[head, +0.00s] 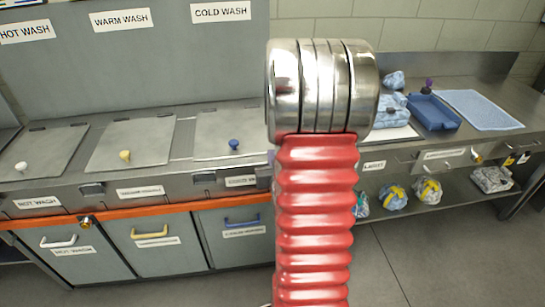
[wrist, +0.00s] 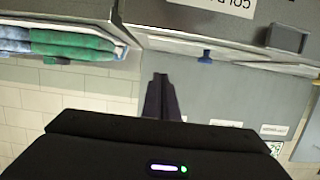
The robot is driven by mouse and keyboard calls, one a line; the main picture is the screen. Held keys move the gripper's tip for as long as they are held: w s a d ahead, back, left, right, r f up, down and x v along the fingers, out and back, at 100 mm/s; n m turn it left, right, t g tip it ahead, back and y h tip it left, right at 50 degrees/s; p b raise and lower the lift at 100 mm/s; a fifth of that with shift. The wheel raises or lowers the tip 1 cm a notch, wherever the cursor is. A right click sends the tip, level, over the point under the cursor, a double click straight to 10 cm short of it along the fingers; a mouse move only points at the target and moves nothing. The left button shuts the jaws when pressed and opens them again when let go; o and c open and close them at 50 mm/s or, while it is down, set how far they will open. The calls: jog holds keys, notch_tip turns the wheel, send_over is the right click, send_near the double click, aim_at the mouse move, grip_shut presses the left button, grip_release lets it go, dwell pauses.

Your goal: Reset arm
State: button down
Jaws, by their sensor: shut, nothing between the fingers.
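My gripper (wrist: 161,98) shows in the wrist view with its dark fingers together and nothing between them. It points toward grey panels, and I see no contact with anything. The gripper's tips do not show in the head view. There, a red ribbed sleeve with shiny metal rings, which looks like part of my arm, stands upright in the middle and hides part of the counter behind it.
Wash units with a hot wash lid (head: 42,152), warm wash lid (head: 130,145) and cold wash lid (head: 222,134), all closed, line the left. At right, a steel table holds a blue tray (head: 433,112) and a light blue mat (head: 480,109). Bundles lie on its lower shelf (head: 455,205).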

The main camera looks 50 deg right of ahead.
dwell(0.3)
jog(key=s+a+f+g+y, duration=0.25)
jog(key=s+f+g, duration=0.2)
jog(key=f, duration=0.45)
jog(key=s+a+g+y, duration=0.2)
jog(key=a+y, duration=0.1)
jog(key=a, duration=0.2)
jog(key=s+a+r+n+y, duration=0.2)
jog(key=s+a+r+n, duration=0.1)
jog(key=a+r, duration=0.8)
jog(key=s+a+r+n+y, duration=0.2)
jog(key=s+a+r+n, duration=0.2)
jog(key=a+r, duration=0.7)
jog(key=a, duration=0.8)
jog(key=shift+a+r+n, duration=0.15)
jog(key=shift+r+n, duration=0.05)
jog(key=shift+n, duration=0.1)
jog(key=shift+s, duration=0.1)
dwell(0.4)
